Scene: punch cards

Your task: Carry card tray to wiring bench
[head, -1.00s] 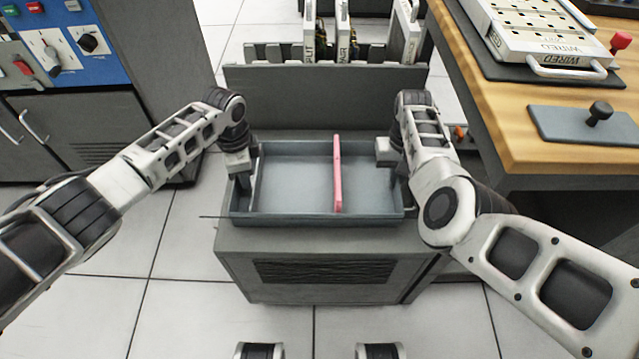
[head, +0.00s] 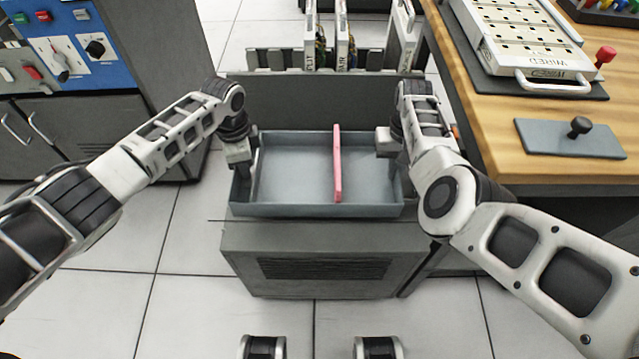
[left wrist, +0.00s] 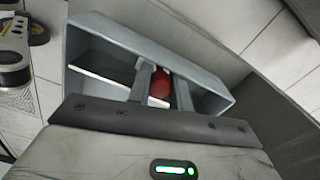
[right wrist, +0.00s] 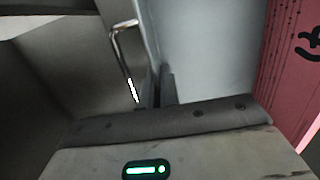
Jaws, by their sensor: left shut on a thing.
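The card tray (head: 290,209) is a shallow grey-blue open box, held level just above a grey cabinet. A pink card (head: 337,165) stands on edge across it, right of the middle; it also shows in the right wrist view (right wrist: 290,60). My left gripper (head: 246,168) is shut on the tray's left side. In the left wrist view, a red rounded thing (left wrist: 160,84) shows between its fingers; I cannot tell what it is. My right gripper (right wrist: 157,88) is shut on the tray's right wall; its fingertips are mostly hidden in the head view.
The wooden bench (head: 465,95) is at the right, bearing a white board marked WIRED (head: 525,45) and a grey plate with a black knob (head: 570,140). The grey cabinet (head: 320,270) is below the tray. A card rack (head: 290,90) stands behind; a control console (head: 60,55) is at far left.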

